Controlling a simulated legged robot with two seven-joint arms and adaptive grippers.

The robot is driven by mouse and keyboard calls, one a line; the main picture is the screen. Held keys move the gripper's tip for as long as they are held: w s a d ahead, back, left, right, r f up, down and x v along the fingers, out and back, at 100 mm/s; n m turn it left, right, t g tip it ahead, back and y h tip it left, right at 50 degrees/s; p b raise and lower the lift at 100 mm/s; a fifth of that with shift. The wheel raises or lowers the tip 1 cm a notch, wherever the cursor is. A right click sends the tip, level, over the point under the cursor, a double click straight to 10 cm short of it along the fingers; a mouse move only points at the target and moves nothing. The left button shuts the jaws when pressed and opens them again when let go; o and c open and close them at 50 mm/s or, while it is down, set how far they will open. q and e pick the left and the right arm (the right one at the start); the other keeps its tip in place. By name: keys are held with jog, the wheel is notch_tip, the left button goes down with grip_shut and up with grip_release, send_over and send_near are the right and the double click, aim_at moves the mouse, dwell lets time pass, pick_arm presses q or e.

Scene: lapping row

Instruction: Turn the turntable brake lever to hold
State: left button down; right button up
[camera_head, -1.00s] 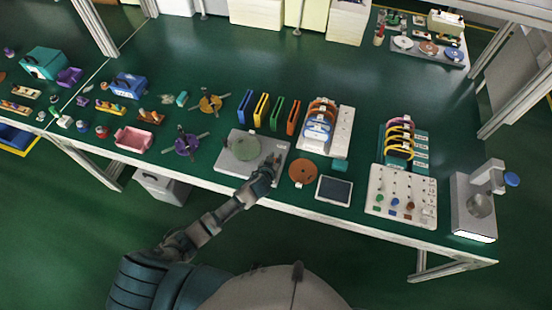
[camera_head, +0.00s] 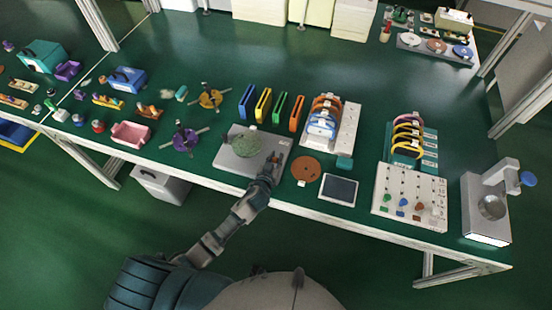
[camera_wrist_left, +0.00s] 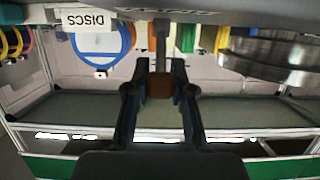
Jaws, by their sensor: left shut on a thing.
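My left gripper (camera_head: 271,169) is at the right end of this plate. In the left wrist view its two dark fingers (camera_wrist_left: 160,90) are closed around the brake lever (camera_wrist_left: 160,85), which shows as a brown block with a grey stem. The turntable's round metal rim (camera_wrist_left: 270,52) shows to the right of the fingers there. The lever's marked positions cannot be read. My right gripper is not in view.
A brown disc (camera_head: 306,168) and a dark tablet (camera_head: 338,189) lie right of the plate. Coloured upright slabs (camera_head: 263,105) and a ring rack (camera_head: 345,128) stand behind. A purple fixture (camera_head: 186,140) is to the left.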

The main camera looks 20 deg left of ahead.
pick_arm(q)
jog(key=shift+s+f, duration=0.15)
jog(key=shift+f, duration=0.15)
jog(key=c, duration=1.2)
grip_release()
jog(key=shift+o, duration=1.2)
jog(key=shift+r, duration=0.15)
jog(key=v, duration=1.1)
jog(key=shift+s, duration=0.4)
jog(key=shift+r, duration=0.1)
